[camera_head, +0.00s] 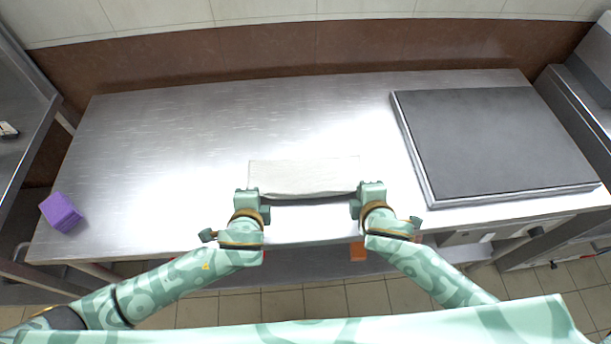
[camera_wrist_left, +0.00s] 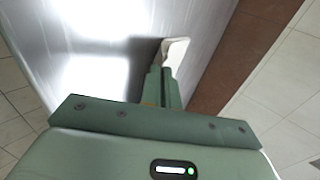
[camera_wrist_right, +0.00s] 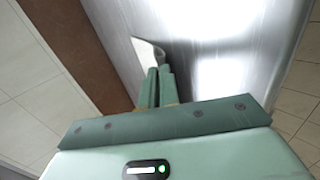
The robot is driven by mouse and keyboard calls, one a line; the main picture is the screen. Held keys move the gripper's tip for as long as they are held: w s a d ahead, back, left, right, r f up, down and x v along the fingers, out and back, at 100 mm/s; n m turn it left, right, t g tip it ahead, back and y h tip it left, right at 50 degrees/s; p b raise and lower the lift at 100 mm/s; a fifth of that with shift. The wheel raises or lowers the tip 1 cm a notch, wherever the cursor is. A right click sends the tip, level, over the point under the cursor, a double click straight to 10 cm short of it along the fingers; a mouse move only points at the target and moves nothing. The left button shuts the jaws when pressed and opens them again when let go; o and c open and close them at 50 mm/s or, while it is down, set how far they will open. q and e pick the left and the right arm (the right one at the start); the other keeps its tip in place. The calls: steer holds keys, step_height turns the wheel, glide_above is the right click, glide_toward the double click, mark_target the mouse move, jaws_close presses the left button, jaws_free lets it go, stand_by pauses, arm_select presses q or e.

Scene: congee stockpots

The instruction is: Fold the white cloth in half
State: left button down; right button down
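The white cloth (camera_head: 305,175) lies near the front middle of the steel table as a wide, short strip. Its front edge looks slightly raised, with a dark shadow under it. My left gripper (camera_head: 252,193) is at its front left corner, and my right gripper (camera_head: 367,190) is at its front right corner. In the left wrist view the fingers are together, with the cloth (camera_wrist_left: 177,52) coming out at their tips. The right wrist view shows the same, with the cloth (camera_wrist_right: 147,52) at the closed fingertips. The pinched corners are hidden by the fingers.
The steel table (camera_head: 170,150) is clear behind and to the left of the cloth. A purple block (camera_head: 61,212) sits at its front left corner. A large dark flat plate (camera_head: 495,140) with a raised metal edge takes up the right side. A wall stands behind.

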arm_select(q)
steer(key=shift+s+f, duration=0.3)
arm_select(e)
steer(key=shift+s+f+t, duration=0.3)
arm_select(q)
steer(key=shift+t, duration=0.3)
steer(key=c, duration=1.3)
jaws_free()
arm_select(e)
steer(key=c, duration=1.3)
jaws_free()
arm_select(q)
steer(key=s+r, duration=0.2)
steer(key=r, duration=0.1)
steer(key=s+r, duration=0.2)
steer(key=r, duration=0.1)
steer(key=s+r, duration=0.2)
steer(key=r, duration=0.1)
arm_select(e)
steer(key=s+r, duration=0.2)
steer(key=r, duration=0.1)
steer(key=s+r, duration=0.2)
steer(key=r, duration=0.1)
steer(key=s+r, duration=0.2)
steer(key=r, duration=0.1)
